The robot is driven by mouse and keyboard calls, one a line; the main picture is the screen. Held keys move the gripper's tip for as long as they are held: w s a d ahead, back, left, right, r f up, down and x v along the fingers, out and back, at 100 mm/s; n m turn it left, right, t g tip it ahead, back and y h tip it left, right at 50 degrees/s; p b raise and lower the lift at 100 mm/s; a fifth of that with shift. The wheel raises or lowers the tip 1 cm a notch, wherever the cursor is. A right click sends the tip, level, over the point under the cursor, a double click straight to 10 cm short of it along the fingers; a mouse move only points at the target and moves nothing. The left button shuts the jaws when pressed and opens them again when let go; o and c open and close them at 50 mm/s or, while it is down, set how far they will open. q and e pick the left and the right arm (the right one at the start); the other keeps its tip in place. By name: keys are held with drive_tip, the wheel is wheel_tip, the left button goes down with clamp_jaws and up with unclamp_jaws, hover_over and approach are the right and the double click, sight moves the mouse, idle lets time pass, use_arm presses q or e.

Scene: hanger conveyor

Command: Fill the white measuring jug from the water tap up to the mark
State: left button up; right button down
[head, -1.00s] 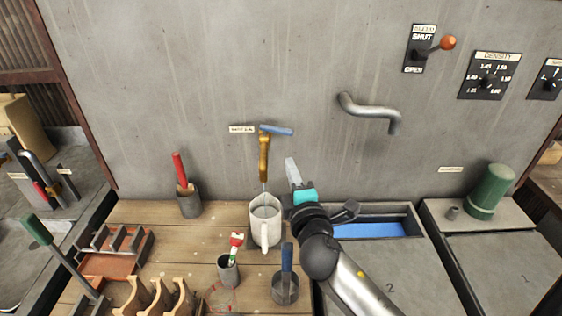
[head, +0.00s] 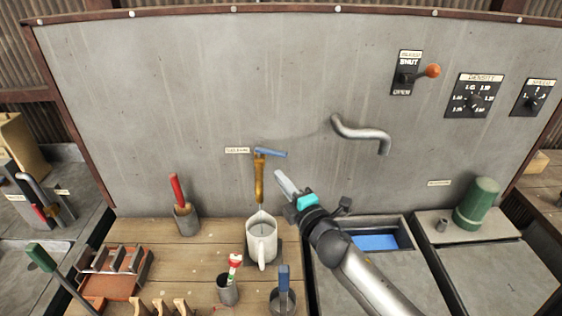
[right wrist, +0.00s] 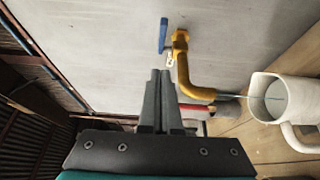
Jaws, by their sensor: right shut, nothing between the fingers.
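The white measuring jug (head: 262,245) stands upright on the bench under the brass water tap (head: 260,180). It also shows in the right wrist view (right wrist: 265,98). A thin stream runs from the spout into the jug, and water shows inside. I cannot make out the mark or the exact level. The tap's blue lever (head: 270,154) points sideways to the right in the head view. My right gripper (head: 280,178) is shut and empty, just right of the tap; its closed fingers (right wrist: 158,78) are apart from the lever and tap in the wrist view. My left gripper is out of view.
A cup with a red-handled tool (head: 186,220) stands left of the jug. Smaller cups with tools (head: 228,290) stand in front. A blue-filled basin (head: 375,243) lies to the right, beneath a grey pipe (head: 362,133). An orange-knobbed lever (head: 432,71) is on the wall.

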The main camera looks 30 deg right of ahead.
sight(277, 155)
drive_tip(key=shift+w+d, duration=0.5)
drive_tip(key=shift+w, duration=0.55)
drive_tip(key=shift+w+d, duration=0.45)
drive_tip(key=shift+w, duration=0.55)
drive_tip(key=shift+w+d, duration=0.5)
drive_tip(key=shift+w, duration=0.55)
drive_tip(key=y, duration=0.1)
drive_tip(key=n+y, duration=0.1)
drive_tip(key=y, duration=0.1)
drive_tip(key=shift+w+d+n, duration=0.25)
drive_tip(key=shift+n, duration=0.15)
drive_tip(key=shift+d+n+y+b, duration=0.3)
drive_tip(key=shift+d+n+y, duration=0.2)
drive_tip(key=shift+n+y, duration=0.15)
drive_tip(key=shift+w+d+g+y+b, duration=0.3)
drive_tip(key=shift+w+d+b, duration=0.2)
drive_tip(key=shift+d, duration=0.2)
drive_tip(key=shift+s, duration=0.15)
